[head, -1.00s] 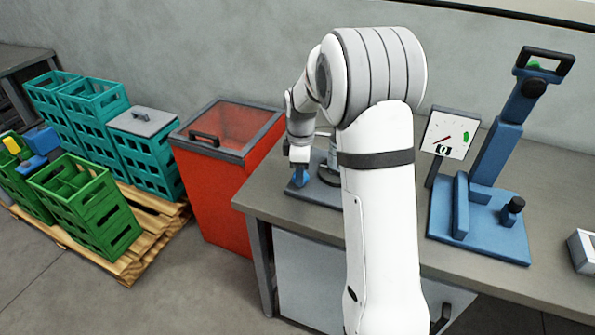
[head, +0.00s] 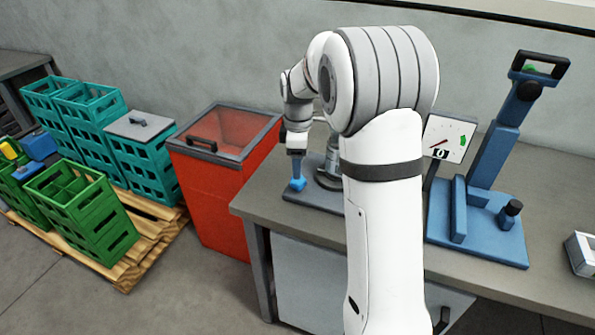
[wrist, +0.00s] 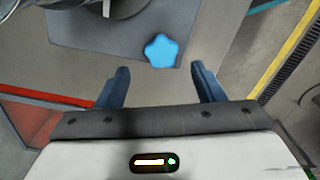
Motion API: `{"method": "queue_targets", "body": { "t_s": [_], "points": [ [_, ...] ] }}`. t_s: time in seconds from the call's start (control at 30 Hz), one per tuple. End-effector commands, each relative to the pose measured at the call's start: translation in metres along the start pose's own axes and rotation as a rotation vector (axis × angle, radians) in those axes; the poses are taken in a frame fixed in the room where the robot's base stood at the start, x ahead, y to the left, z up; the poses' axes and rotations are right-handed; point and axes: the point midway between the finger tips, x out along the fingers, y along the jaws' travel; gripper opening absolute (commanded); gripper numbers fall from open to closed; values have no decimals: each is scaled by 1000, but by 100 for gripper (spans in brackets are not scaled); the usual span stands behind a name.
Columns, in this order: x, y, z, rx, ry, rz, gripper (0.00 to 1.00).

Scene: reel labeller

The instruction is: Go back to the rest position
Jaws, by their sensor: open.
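My gripper (wrist: 160,85) is open in the wrist view, with its two dark blue fingers apart and nothing between them. In the head view my gripper (head: 297,172) is at the left end of the grey workbench (head: 262,205), pointing down and partly hidden by my arm. A light blue star-shaped knob (wrist: 161,50) lies just beyond the fingertips in the wrist view. It also shows in the head view (head: 298,185), close under the gripper. The knob is at the edge of a dark base plate (wrist: 110,38).
A red bin (head: 212,205) with a framed lid stands left of the bench. Teal crates (head: 150,165) and green crates (head: 85,210) stand on a pallet. A blue stand (head: 480,225) and a dial gauge (head: 445,138) are right of my arm.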

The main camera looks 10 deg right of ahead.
Motion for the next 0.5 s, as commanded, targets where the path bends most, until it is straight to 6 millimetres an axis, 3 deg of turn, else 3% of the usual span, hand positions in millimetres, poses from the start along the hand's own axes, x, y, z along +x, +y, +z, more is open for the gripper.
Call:
{"method": "queue_targets", "body": {
  "t_s": [0.2, 0.5],
  "points": [
    [-23, 1, 0, 0, 0, 1, 62],
    [-26, 1, 0, 0, 0, 1, 62]
  ]
}}
